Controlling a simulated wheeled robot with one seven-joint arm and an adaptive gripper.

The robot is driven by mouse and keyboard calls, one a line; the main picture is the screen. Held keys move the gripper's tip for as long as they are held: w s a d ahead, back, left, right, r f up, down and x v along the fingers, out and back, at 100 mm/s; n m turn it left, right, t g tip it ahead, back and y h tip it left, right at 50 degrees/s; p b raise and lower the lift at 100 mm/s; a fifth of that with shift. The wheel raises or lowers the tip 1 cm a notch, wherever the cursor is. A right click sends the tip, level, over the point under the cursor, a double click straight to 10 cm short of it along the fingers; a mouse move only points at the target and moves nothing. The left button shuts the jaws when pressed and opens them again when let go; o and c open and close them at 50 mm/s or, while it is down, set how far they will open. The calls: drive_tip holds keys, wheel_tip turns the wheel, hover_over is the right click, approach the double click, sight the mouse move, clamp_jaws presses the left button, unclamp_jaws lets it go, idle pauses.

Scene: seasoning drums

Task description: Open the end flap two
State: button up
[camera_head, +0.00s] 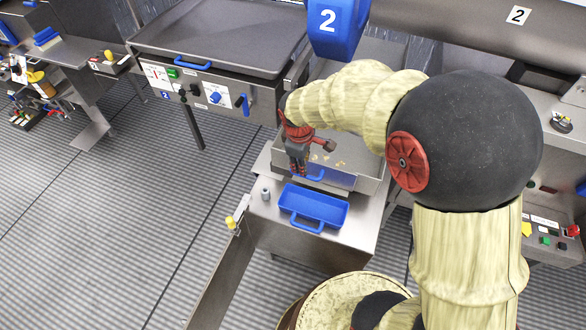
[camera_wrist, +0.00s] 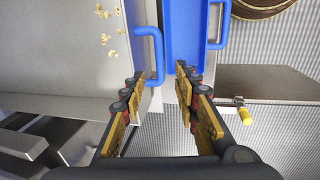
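A metal trough (camera_head: 370,185) stands under the blue unit marked 2 (camera_head: 328,25). A blue handle (camera_head: 315,176) is on its near end panel (camera_head: 340,178), which looks upright and shut; I take this panel as end flap two. The handle also shows in the wrist view (camera_wrist: 157,55), ahead of and between my fingertips. My gripper (camera_head: 298,170) is open, pointing down, just left of the handle in the head view. In the wrist view my gripper (camera_wrist: 160,82) has its fingers spread with nothing between the pads. I cannot tell whether a finger touches the handle.
A blue tray (camera_head: 290,215) with its own handle sits on the metal shelf (camera_head: 350,235) in front of the panel, close to my right finger in the wrist view. A small grey cylinder (camera_head: 265,194) and a yellow-knobbed lever (camera_head: 231,223) are at the left. Food pieces lie in the trough.

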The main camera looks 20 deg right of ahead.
sight(320, 179)
drive_tip(key=f+b, duration=0.1)
drive_tip(key=f, duration=0.1)
drive_tip(key=w+f+b, duration=0.1)
drive_tip(key=f, duration=0.2)
drive_tip(key=d+f+b, duration=0.1)
drive_tip(key=f, duration=0.1)
drive_tip(key=shift+w+f, duration=0.15)
drive_tip(key=shift+f, duration=0.25)
drive_tip(key=shift+c, duration=1.1)
clamp_jaws()
